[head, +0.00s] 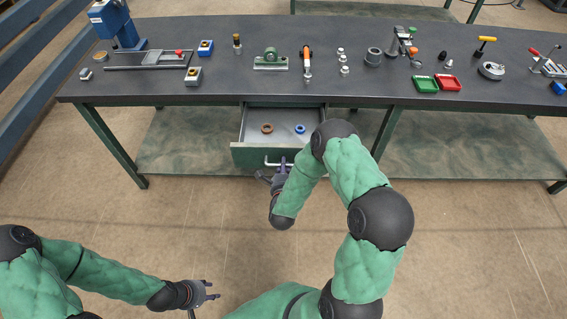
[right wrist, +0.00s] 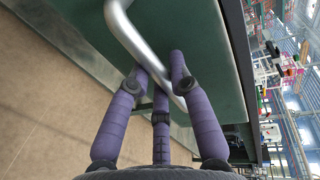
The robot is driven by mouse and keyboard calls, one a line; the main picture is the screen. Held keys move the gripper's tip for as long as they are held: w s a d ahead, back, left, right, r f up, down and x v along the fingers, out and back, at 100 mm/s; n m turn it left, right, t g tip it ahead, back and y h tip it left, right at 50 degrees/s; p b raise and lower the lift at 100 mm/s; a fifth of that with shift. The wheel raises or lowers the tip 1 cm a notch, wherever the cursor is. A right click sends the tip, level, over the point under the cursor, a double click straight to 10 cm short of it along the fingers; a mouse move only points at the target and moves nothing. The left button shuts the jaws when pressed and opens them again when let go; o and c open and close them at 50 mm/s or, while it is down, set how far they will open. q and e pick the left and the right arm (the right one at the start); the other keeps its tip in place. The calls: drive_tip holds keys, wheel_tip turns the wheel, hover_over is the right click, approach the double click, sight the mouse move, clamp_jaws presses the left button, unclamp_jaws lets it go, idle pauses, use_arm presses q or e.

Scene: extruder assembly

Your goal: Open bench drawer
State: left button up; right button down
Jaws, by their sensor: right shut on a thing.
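The bench drawer (head: 248,155) is pulled out under the dark workbench (head: 225,97), and its inside shows. A brown ring (head: 267,128) and a blue ring (head: 300,129) lie on its floor. The drawer handle (head: 272,163) is a bright metal bar on the green front; it also shows large in the right wrist view (right wrist: 138,42). My right gripper (head: 281,169) is at the handle, and its purple fingers (right wrist: 158,72) are closed around the bar. My left gripper (head: 211,291) is low at the bottom left, away from the bench, with its fingers apart and nothing between them.
The bench top carries a blue machine (head: 118,25), a green-based fixture (head: 271,60), an orange-handled tool (head: 306,62), and green (head: 425,85) and red (head: 448,83) trays. A lower shelf (head: 190,145) runs beneath. The floor (head: 190,225) in front is clear.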

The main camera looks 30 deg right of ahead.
drive_tip(key=shift+f, duration=0.1)
drive_tip(key=c, duration=1.1)
unclamp_jaws()
drive_tip(key=v, duration=1.2)
drive_tip(key=shift+f, duration=0.1)
